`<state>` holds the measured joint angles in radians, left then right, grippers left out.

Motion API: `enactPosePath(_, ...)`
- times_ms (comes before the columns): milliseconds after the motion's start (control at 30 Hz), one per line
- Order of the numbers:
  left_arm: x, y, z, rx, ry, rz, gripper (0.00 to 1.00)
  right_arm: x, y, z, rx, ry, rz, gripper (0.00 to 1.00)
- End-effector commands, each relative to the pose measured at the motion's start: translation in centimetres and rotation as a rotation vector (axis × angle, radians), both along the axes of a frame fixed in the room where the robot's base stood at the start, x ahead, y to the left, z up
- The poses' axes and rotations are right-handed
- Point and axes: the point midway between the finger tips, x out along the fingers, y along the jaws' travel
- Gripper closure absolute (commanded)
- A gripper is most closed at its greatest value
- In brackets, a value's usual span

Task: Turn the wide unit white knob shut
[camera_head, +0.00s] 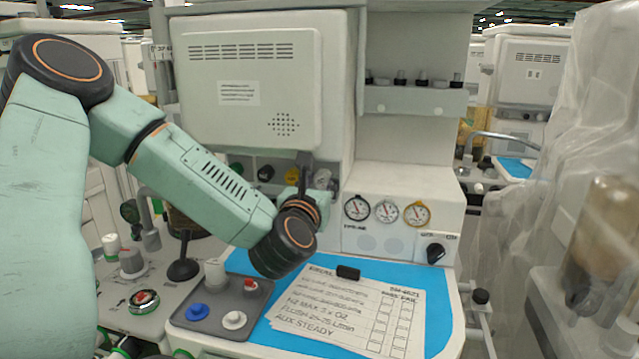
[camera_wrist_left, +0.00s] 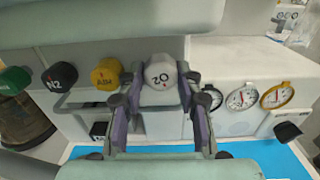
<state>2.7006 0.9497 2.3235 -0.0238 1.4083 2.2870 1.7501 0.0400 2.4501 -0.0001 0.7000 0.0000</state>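The white knob (camera_wrist_left: 160,76) is at the right end of a row of knobs on the wide unit, in the left wrist view. Its dark lettering looks turned round compared with the upright labels beside it, and it has a small red mark. My left gripper (camera_wrist_left: 162,84) has one finger on each side of the knob, with the tips close against it. In the head view my left gripper (camera_head: 306,188) reaches the panel under the big white housing, and the arm hides most of the knob. My right gripper is in neither view.
Left of the white knob are a yellow knob (camera_wrist_left: 106,74), a black N2 knob (camera_wrist_left: 60,76) and a green knob (camera_wrist_left: 14,80). Gauges (camera_head: 387,211) sit to the right. Below are a blue mat (camera_head: 436,312), a paper checklist (camera_head: 345,310) and a grey tray (camera_head: 262,312).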

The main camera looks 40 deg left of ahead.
Motion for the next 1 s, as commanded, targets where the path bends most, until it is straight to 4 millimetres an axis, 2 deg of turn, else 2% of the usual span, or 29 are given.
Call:
enactPosePath(33, -0.01, 0.02, 0.00, 0.000, 0.000, 0.001, 0.72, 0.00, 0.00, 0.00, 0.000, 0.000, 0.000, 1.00)
enactPosePath(333, 0.00, 0.01, 0.02, 0.000, -0.001, 0.000, 0.98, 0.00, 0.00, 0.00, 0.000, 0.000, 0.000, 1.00)
enactPosePath(667, -0.01, 0.02, 0.04, 0.045, 0.024, 0.000, 0.98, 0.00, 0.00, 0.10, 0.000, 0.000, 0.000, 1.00)
enactPosePath(1000, -0.02, 0.02, 0.11, 0.262, 0.143, 0.001, 0.98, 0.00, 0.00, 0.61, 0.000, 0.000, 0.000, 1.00)
